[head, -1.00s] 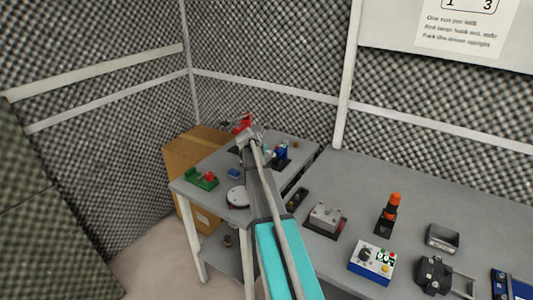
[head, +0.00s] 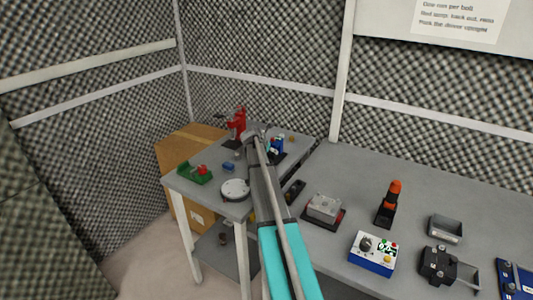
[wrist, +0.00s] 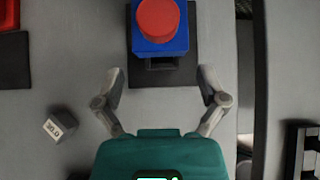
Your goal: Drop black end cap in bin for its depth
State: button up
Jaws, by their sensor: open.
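My gripper (wrist: 159,74) is open and empty above the grey table, its two fingers spread in the wrist view. Ahead of and between the fingertips is a blue block with a round red top (wrist: 158,20) on a black base. In the head view my gripper (head: 254,136) is over the far left table, mostly hidden by my arm. I cannot pick out the black end cap with certainty. A small dark object (wrist: 244,168) is partly cut off at the lower right of the wrist view.
A small grey cube marked 30.0 (wrist: 60,125) lies left of my gripper. A red device (head: 237,124), green fixture (head: 195,173) and white round disc (head: 235,189) share the left table. A black rack (wrist: 302,150) is at right. Foam walls stand behind.

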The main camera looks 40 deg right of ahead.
aim_at(270, 158)
jog(key=shift+b+x, duration=1.3)
jog(key=shift+x, duration=1)
jog(key=c, duration=1.2)
jog(key=shift+s+a, duration=0.1)
jog(key=shift+a, duration=0.05)
jog(key=shift+s+a, duration=0.35)
jog(key=shift+a, duration=0.35)
jog(key=shift+s+a, duration=0.3)
jog(key=shift+a, duration=0.45)
jog(key=o, duration=1.2)
